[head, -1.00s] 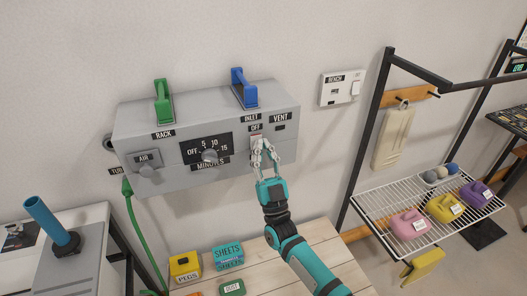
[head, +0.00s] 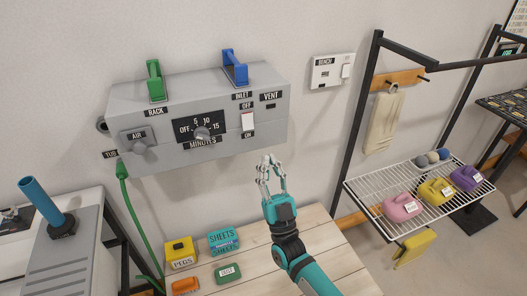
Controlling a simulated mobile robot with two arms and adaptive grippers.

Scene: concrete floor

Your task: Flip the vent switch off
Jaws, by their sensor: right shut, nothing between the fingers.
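A grey control box (head: 190,88) is fixed to the wall. On its front at the right is a white rocker switch (head: 247,121), with an OFF label above it and an ON label below. The VENT label (head: 270,97) sits up and to the right of the rocker, with a small dark window under it. I cannot tell which end of the rocker is pressed in. My right gripper (head: 269,163) is shut and empty, below and slightly right of the switch and apart from it. My left gripper is not in view.
A green lever (head: 155,82) and a blue lever (head: 235,68) stand on the box. A timer dial (head: 202,134) and an AIR knob (head: 139,147) are on its front. A BENCH wall switch (head: 332,71) is to the right. A wooden bench with small boxes is below.

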